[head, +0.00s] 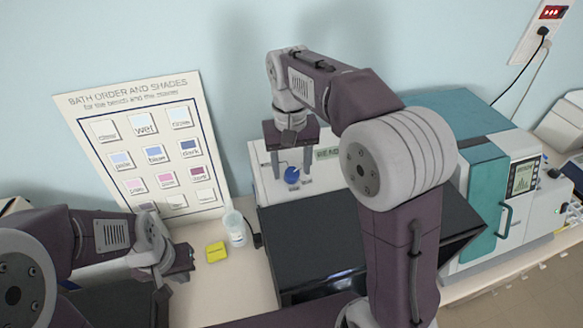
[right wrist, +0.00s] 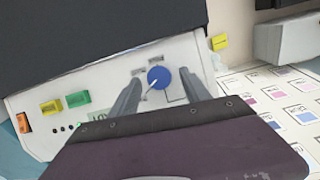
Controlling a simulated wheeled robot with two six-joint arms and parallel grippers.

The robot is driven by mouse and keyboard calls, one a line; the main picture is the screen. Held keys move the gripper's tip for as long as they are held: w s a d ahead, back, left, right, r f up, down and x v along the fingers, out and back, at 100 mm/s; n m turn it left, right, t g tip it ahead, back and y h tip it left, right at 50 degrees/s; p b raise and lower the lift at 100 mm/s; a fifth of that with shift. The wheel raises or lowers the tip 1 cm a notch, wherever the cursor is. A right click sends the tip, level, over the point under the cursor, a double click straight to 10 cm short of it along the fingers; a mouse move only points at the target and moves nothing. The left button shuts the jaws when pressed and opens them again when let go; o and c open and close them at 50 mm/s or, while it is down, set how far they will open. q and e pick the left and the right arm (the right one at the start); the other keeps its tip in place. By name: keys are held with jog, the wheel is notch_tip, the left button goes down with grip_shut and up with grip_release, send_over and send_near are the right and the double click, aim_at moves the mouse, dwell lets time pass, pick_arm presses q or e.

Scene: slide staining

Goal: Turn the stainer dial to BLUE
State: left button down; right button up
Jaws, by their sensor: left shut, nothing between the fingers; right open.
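The stainer's blue dial (right wrist: 158,78) is on the white front panel (right wrist: 110,88), with a white pointer line toward the lower left in the right wrist view. Grey label patches surround it, too small to read. In the head view the dial (head: 292,175) shows below my right gripper (head: 291,182). My right gripper (right wrist: 160,80) is open, one finger on each side of the dial; I cannot tell whether they touch it. My left gripper (head: 188,262) is shut and empty at the lower left, away from the stainer.
The panel has a yellow button (right wrist: 51,107), a green button (right wrist: 77,99) and an orange switch (right wrist: 23,122). A yellow block (head: 216,252) and a white bottle (head: 234,230) stand between my arms. A shade chart (head: 215,205) leans behind. A teal machine (head: 480,165) stands right.

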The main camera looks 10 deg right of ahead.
jog(key=shift+f, duration=0.5)
jog(key=shift+s, duration=0.25)
grip_shut()
jog(key=shift+r, duration=0.1)
jog(key=shift+m, duration=0.3)
jog(key=m+y, duration=0.2)
jog(key=m, duration=0.2)
jog(key=shift+d+p, duration=0.15)
jog(key=shift+p, duration=0.2)
jog(key=m+y, duration=0.1)
jog(key=m, duration=0.2)
jog(key=m+t, duration=0.1)
jog(key=m, duration=0.2)
jog(key=shift+t+y+b, duration=0.3)
jog(key=shift+y+b, duration=0.05)
jog(key=shift+y, duration=0.05)
jog(key=shift+s+m, duration=0.1)
jog(key=shift+m, duration=0.3)
